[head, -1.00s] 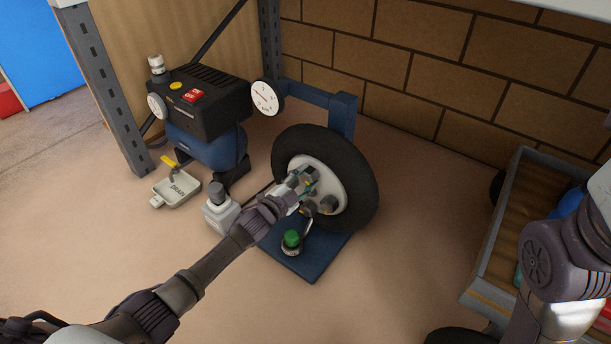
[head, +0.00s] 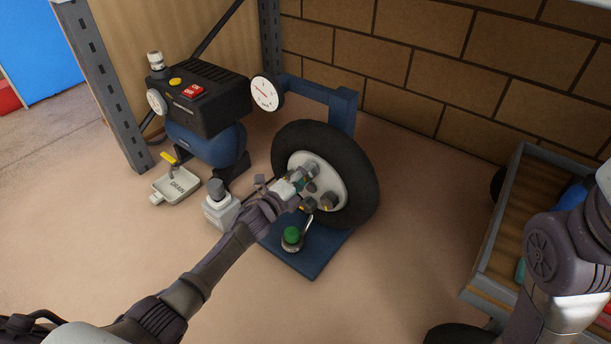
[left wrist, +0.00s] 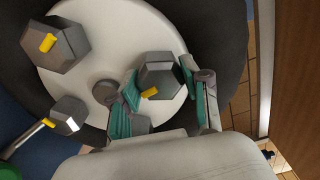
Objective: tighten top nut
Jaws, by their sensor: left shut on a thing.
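The wheel with a black tire (head: 361,187) and pale hub (head: 331,178) stands upright on a blue stand (head: 310,262). Grey hex nuts with yellow marks sit on the hub. My left gripper (head: 303,181) reaches the hub from the left, its fingers shut on the top nut (head: 310,167). In the left wrist view, the teal finger pads lie on either side of this nut (left wrist: 160,76). Two other nuts show there, one at upper left (left wrist: 55,43) and one lower (left wrist: 68,117). My right gripper is out of view; only its arm shows.
A small grey bottle (head: 220,206), a drain tray (head: 176,186) and a compressor (head: 203,103) are to the left. A wooden-bed cart (head: 497,240) is at right.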

